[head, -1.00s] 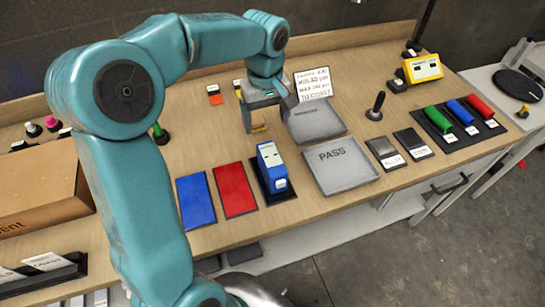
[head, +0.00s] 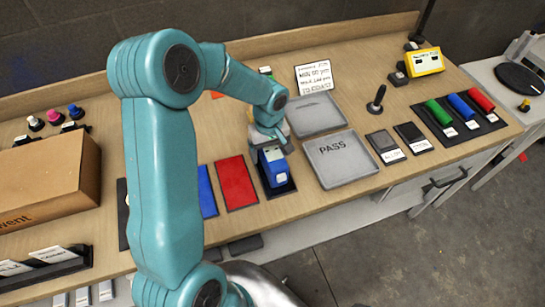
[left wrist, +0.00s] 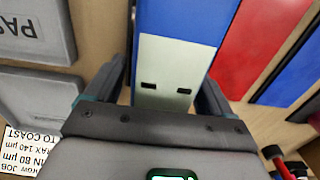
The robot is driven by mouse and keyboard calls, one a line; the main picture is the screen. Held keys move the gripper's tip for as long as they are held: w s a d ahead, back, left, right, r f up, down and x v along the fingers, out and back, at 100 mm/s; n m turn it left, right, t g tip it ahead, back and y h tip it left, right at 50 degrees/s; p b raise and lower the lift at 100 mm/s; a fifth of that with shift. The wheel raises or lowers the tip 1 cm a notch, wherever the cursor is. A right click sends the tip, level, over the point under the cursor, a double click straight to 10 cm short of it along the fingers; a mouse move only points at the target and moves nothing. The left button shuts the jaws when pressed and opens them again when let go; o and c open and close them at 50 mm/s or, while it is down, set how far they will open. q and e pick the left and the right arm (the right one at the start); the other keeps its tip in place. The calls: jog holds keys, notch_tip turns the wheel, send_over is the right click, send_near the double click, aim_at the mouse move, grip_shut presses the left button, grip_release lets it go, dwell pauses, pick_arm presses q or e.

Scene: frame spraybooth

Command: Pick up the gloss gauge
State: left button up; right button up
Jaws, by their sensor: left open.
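The gloss gauge, which I take to be the blue block-shaped device (head: 272,172) with a pale panel, stands on a dark pad (head: 283,192) right of the red panel. My left gripper (head: 272,142) is right at its top and back, hiding part of it. In the left wrist view the gauge (left wrist: 182,25) shows its blue body and a pale face with two dark slots. The open fingers of my left gripper (left wrist: 168,85) are on either side of that pale face; whether they touch it is unclear. My right gripper is not in view.
A grey PASS tray (head: 340,172) is close right of the gauge, with another grey tray (head: 315,113) and a sign (head: 314,77) behind. Red (head: 236,184) and blue (head: 207,192) panels lie left. A yellow device (head: 425,62) stands far right. A cardboard box (head: 45,190) stands left.

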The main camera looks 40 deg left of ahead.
pick_arm(q)
jog(key=shift+f, duration=0.6)
jog(key=shift+s+r, duration=0.1)
jog(key=shift+s, duration=0.05)
jog(key=c, duration=1.4)
jog(key=shift+w+r, duration=0.2)
jog(key=shift+r, duration=0.05)
notch_tip(320, 180, up, 20)
jog(key=shift+f+b, duration=0.25)
jog(key=shift+b, duration=0.1)
jog(key=shift+f, duration=0.1)
jog(key=shift+f+b, duration=7.5)
jog(key=shift+f, duration=2.25)
